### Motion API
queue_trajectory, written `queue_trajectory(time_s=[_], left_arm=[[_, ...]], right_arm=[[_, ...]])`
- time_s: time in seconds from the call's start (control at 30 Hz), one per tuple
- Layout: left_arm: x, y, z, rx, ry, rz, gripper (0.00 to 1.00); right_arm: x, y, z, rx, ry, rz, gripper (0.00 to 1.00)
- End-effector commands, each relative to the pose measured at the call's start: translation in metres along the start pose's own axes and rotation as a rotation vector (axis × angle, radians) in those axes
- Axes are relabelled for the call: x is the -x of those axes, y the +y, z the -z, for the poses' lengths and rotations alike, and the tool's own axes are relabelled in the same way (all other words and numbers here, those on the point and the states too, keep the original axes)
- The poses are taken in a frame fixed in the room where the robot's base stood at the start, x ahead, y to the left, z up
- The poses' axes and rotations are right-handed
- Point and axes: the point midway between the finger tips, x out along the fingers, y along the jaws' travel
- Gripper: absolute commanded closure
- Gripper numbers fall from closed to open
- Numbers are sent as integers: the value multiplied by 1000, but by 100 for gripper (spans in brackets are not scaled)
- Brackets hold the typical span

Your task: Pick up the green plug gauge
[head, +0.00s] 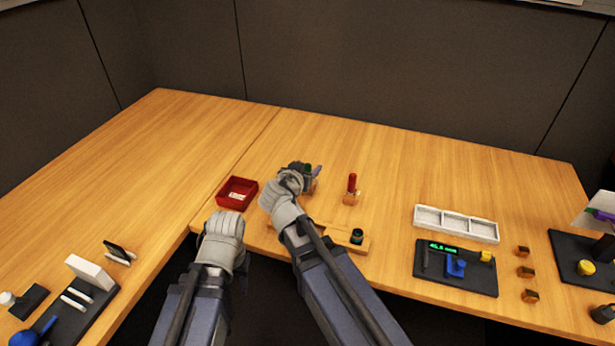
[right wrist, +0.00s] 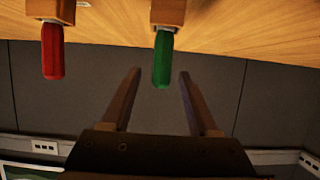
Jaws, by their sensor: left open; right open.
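The green plug gauge (right wrist: 163,58) stands in a wooden block in the right wrist view, which shows the scene upside down. Its free end lies between the two fingers of my right gripper (right wrist: 160,76) in the picture; I see no contact. In the head view the green plug gauge (head: 307,168) is just beyond my right gripper (head: 312,174), partly hidden by it. The right gripper is open and empty. My left gripper (head: 222,232) is near the table's front edge, left of the right one, its fingers mostly hidden.
A red plug gauge (head: 352,183) stands in its own block to the right. A red tray (head: 237,193) is left of the right gripper. A wooden fixture (head: 358,246) lies near the front edge. A white compartment tray (head: 456,224) is further right. The table behind is clear.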

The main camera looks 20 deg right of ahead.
Motion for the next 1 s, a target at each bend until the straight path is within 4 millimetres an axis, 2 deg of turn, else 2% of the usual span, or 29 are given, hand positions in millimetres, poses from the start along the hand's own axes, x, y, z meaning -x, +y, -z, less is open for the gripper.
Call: queue_trajectory(time_s=[0.13, 0.27, 0.53, 1.0], left_arm=[[-16, 2, 1, 0, 0, 0, 50], [-21, 2, 1, 0, 0, 0, 50], [-20, 2, 1, 0, 0, 0, 50], [-20, 2, 1, 0, 0, 0, 50]], right_arm=[[-24, -2, -7, -1, 0, -2, 39], [-42, -2, -5, 0, 0, -1, 39], [-44, -1, -4, 1, 0, 0, 40], [-43, -1, -4, 0, 0, 0, 93]])
